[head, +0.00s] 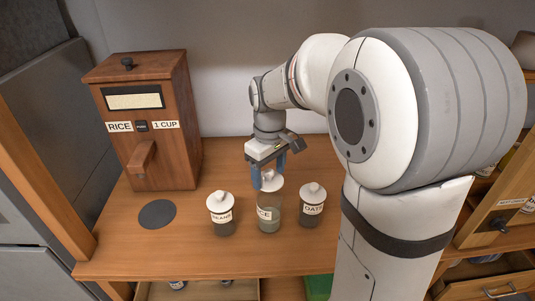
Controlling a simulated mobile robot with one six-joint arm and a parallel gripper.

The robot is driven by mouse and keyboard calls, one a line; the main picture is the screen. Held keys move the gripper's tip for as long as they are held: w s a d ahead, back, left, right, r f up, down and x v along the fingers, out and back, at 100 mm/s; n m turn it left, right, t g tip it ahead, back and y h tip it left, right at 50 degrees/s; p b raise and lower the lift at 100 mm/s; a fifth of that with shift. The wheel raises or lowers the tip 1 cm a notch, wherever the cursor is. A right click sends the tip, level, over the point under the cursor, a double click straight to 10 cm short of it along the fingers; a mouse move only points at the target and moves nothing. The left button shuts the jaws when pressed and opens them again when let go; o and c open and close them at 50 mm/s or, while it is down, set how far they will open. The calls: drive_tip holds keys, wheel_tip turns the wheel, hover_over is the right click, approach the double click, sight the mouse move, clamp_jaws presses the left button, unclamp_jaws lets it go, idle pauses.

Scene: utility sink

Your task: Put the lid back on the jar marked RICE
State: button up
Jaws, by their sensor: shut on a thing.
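The jar whose label reads "ICE" (267,216), its first letter not clear, is a clear glass jar standing upright in the middle of three jars on the wooden counter. A white lid (271,182) is at its mouth, between the blue fingers of my gripper (269,172). My gripper points down over this jar and is shut on the lid. I cannot tell whether the lid is seated on the rim or held just above it. The fingers hide part of the lid.
A lidded BEANS jar (221,215) stands close on the left and a lidded OATS jar (312,207) close on the right. A wooden RICE dispenser (150,125) stands back left, with a dark round mat (157,214) in front. Counter (215,165) behind the jars is clear.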

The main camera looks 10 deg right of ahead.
drive_tip(key=shift+w+f, duration=0.15)
drive_tip(key=shift+w, duration=0.05)
drive_tip(key=shift+s+f+b, duration=0.1)
drive_tip(key=shift+f+b, duration=2.25)
drive_tip(key=shift+f, duration=0.65)
drive_tip(key=shift+f, duration=0.15)
drive_tip(key=o, duration=1.2)
drive_tip(key=shift+o, duration=0.2)
drive_tip(key=shift+d+r+p, duration=0.1)
drive_tip(key=shift+r+p, duration=2.55)
drive_tip(key=shift+r, duration=0.9)
drive_tip(key=shift+c, duration=0.2)
